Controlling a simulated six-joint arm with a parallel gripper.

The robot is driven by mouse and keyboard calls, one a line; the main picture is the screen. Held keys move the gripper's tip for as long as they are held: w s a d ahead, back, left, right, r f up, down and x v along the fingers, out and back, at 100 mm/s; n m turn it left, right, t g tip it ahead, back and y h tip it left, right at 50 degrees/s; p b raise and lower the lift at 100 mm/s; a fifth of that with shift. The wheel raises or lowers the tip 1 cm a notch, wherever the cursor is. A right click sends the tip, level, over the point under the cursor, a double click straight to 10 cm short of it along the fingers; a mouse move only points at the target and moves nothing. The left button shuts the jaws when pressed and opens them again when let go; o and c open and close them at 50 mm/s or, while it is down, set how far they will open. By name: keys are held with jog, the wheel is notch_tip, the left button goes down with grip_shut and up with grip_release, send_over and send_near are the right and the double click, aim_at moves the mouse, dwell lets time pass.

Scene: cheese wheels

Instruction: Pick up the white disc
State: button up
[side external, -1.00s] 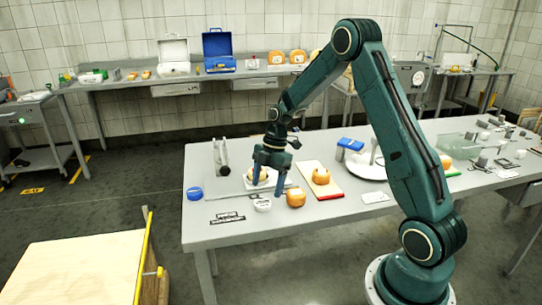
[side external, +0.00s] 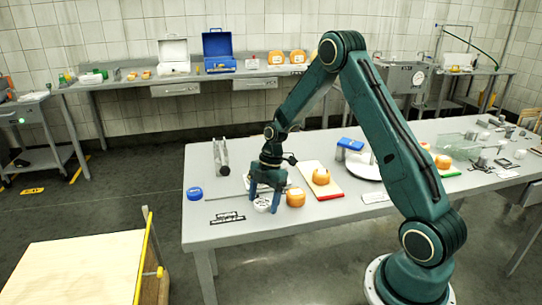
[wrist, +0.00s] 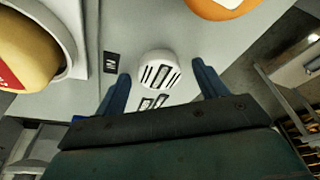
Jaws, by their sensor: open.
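The white disc (wrist: 159,70) lies on the grey table, with dark slots on its top, between and a little beyond my fingertips in the wrist view. In the side external view the white disc (side external: 262,204) is partly hidden behind my gripper (side external: 264,204), whose fingers are low around it. In the wrist view my gripper (wrist: 163,78) is open, one blue finger on each side of the disc, with visible gaps. Whether the fingertips touch the table cannot be told.
An orange cheese wheel (side external: 295,198) stands close right of my gripper. A blue round item (side external: 194,193) lies to the left. A tray with cheese (wrist: 75,45) is beside the disc.

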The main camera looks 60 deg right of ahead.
aim_at(264, 201)
jog(key=shift+c, duration=0.2)
jog(key=c, duration=1)
jog(key=shift+r, duration=0.1)
jog(key=shift+c, duration=0.2)
notch_tip(264, 201, up, 20)
dwell(0.4)
